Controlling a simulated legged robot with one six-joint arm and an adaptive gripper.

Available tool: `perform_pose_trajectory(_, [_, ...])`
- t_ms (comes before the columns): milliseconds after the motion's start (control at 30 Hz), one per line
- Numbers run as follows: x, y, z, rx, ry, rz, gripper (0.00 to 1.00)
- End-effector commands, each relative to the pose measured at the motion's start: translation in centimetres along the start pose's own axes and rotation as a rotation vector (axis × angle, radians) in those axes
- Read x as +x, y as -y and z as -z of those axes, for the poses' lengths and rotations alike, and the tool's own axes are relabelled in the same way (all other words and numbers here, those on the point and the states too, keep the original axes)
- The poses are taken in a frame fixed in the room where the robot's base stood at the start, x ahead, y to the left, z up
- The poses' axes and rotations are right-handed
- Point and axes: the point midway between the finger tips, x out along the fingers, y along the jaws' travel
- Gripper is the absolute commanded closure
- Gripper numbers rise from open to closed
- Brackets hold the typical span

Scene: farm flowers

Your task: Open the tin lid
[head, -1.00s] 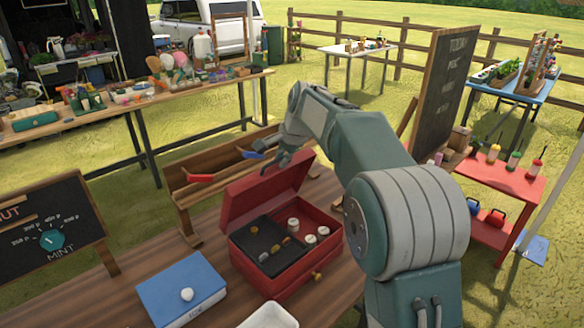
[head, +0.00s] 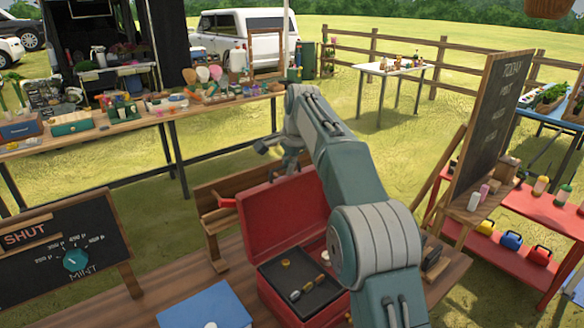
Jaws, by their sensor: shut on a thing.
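The red tin (head: 272,292) stands on the wooden table at the lower centre of the head view. Its lid (head: 285,218) is raised and leans back, open. A dark tray (head: 290,272) inside holds a few small items. My gripper (head: 289,168) is at the lid's upper edge and appears shut on it. The exact contact at the fingertips is small and hard to see. My arm hides the tin's right side.
A blue box (head: 205,308) with a pale knob stands left of the tin. A chalkboard dial sign (head: 75,252) is farther left. A wooden rack (head: 212,220) stands behind the tin, with a red item (head: 226,203). A tall chalkboard (head: 490,120) stands at right.

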Motion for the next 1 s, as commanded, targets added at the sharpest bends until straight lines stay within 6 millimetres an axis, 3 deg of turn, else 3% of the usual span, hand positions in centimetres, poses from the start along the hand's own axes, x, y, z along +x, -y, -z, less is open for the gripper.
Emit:
perform_pose_trajectory(533, [0.16, 0.39, -0.4, -0.004, 0.006, 0.002, 1.0])
perform_pose_trajectory(600, [0.16, 0.39, -0.39, -0.004, 0.006, 0.002, 0.61])
perform_pose_trajectory(633, [0.16, 0.39, -0.38, -0.004, 0.006, 0.002, 0.52])
perform_pose_trajectory(1000, [0.11, 0.31, -0.07, -0.001, 0.003, 0.002, 0.52])
